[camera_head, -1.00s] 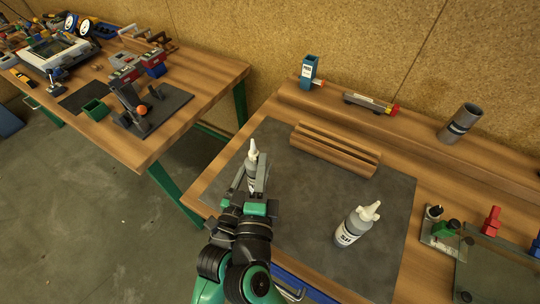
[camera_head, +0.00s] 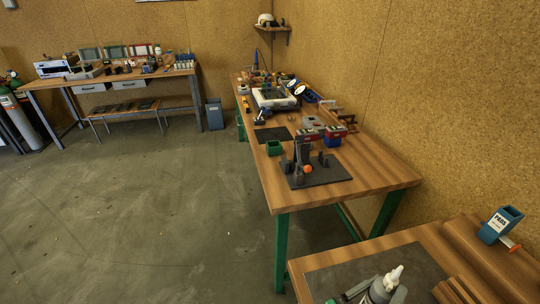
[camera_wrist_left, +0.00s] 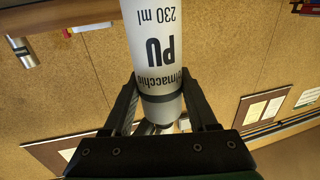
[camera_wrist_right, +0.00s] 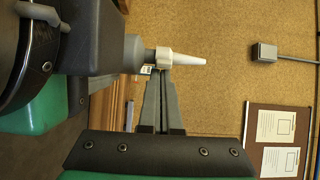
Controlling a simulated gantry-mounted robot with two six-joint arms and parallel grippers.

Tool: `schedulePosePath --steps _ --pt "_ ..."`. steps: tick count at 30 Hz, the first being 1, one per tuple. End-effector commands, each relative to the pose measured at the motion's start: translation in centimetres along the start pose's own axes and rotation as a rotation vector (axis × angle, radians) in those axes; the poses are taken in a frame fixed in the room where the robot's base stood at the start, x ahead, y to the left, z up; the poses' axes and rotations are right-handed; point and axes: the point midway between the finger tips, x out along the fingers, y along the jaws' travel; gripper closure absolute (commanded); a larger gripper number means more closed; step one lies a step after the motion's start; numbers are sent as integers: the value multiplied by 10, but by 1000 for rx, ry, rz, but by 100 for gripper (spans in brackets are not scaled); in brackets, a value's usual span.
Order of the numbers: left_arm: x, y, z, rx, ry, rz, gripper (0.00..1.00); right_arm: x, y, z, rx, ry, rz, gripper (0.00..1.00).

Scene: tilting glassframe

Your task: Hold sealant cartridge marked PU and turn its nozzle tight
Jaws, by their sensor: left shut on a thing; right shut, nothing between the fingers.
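The grey-white sealant cartridge marked PU (camera_wrist_left: 157,40) fills the middle of the left wrist view, its lettering upside down. My left gripper (camera_wrist_left: 162,88) is shut on its body. In the head view the cartridge (camera_head: 380,290) shows at the bottom edge, cut off. Its white nozzle (camera_wrist_right: 185,59) points right in the right wrist view. My right gripper (camera_wrist_right: 161,76) is shut and empty, fingertips close at the nozzle's base; whether they touch it I cannot tell.
A dark mat (camera_head: 335,280) covers part of the near bench. A blue holder (camera_head: 499,224) with an orange-tipped tool stands on its ledge. A second bench (camera_head: 385,180) with a fixture (camera_head: 315,165) stands beyond. Open floor (camera_head: 160,220) lies to the left.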

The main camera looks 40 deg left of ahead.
Motion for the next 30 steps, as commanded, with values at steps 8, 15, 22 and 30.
schedulePosePath --steps 8,15,22,30 --pt "0 0 1 0 -2 0 100 5 0 -8 0 -186 -1 100" --pt "0 0 1 0 -2 0 100 13 0 -14 0 -315 -1 100" --pt "0 0 1 0 -2 0 100 18 -1 -16 0 -443 -1 100" --pt "0 0 1 0 -2 0 100 -21 -1 -36 -1 -497 -9 100"
